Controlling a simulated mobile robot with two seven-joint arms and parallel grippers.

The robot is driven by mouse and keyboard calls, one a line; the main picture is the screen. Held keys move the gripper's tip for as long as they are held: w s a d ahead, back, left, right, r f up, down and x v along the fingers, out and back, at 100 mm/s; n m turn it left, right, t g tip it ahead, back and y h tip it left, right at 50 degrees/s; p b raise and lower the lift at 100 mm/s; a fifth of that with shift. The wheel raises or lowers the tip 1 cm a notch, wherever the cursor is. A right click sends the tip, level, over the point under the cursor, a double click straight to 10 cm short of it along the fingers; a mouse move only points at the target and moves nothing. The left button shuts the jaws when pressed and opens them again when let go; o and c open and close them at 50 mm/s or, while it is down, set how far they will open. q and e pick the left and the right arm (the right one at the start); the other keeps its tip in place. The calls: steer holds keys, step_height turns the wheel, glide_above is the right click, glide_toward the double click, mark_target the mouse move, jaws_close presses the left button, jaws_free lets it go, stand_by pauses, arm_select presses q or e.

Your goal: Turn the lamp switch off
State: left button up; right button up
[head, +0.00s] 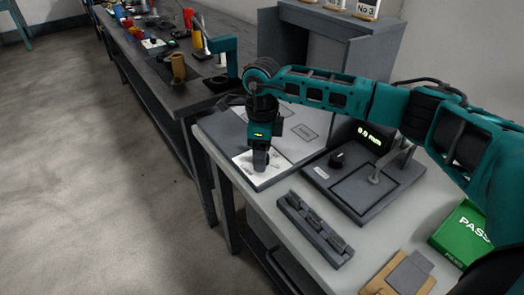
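My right arm comes in from the right, and its gripper (261,160) points down over a white plate (245,161) on the near bench. The fingers look close together, but I cannot tell whether they are open or shut, or whether they touch anything. I cannot make out a lamp switch; the gripper hides part of the plate. My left gripper is not in view.
A dark gauge (345,196) with a "0.0 mm" display stands right of the plate. A grey block rack (313,230), green PASS box (463,235) and tan board (385,287) lie nearer. A teal bracket-shaped thing (222,44) and a long cluttered bench stand beyond.

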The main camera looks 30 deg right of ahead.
step_height(320, 180, up, 13)
steer(key=shift+p, duration=0.35)
stand_by(0.3)
steer(key=shift+f, duration=0.1)
stand_by(0.3)
